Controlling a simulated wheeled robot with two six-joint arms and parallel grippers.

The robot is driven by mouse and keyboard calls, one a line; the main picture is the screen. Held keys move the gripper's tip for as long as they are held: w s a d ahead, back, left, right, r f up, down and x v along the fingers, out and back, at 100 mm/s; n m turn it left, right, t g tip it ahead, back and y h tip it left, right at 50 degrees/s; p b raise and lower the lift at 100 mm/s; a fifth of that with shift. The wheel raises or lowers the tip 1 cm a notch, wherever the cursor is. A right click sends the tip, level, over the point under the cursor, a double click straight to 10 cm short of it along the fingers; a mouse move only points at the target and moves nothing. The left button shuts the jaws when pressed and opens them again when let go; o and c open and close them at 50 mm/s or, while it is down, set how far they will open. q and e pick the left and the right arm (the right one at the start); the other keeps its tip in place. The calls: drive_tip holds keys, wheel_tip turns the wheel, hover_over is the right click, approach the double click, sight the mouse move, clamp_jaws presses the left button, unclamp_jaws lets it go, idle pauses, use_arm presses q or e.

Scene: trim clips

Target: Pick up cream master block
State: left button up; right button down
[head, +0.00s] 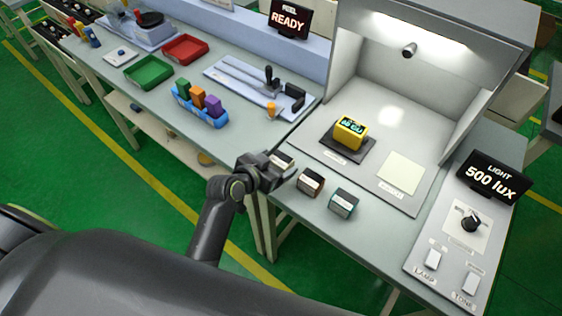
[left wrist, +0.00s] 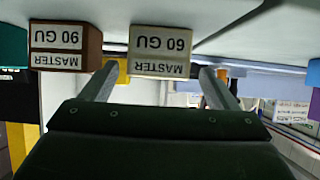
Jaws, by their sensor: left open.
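The cream master block (head: 284,163) stands on the grey bench near its front edge, partly hidden by my left gripper (head: 267,168) in the head view. In the left wrist view the cream block (left wrist: 160,45) appears upside down, labelled MASTER 60 GU. My left gripper (left wrist: 158,72) is open, with one finger toward each side of the block. The block lies ahead of the fingers; I cannot tell if they overlap it. My right gripper is in neither view.
A brown master block (head: 310,182), labelled 90 GU, and a teal block (head: 343,203) stand to the right of the cream one. A yellow device (head: 351,132) sits on a dark pad in the light booth. A blue rack (head: 202,108) stands to the left.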

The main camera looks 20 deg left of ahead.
sight(279, 161)
use_arm(q)
drive_tip(key=shift+p+x, duration=0.55)
drive_tip(key=shift+x, duration=1.65)
drive_tip(key=shift+d+r, duration=0.15)
drive_tip(key=c, duration=1.1)
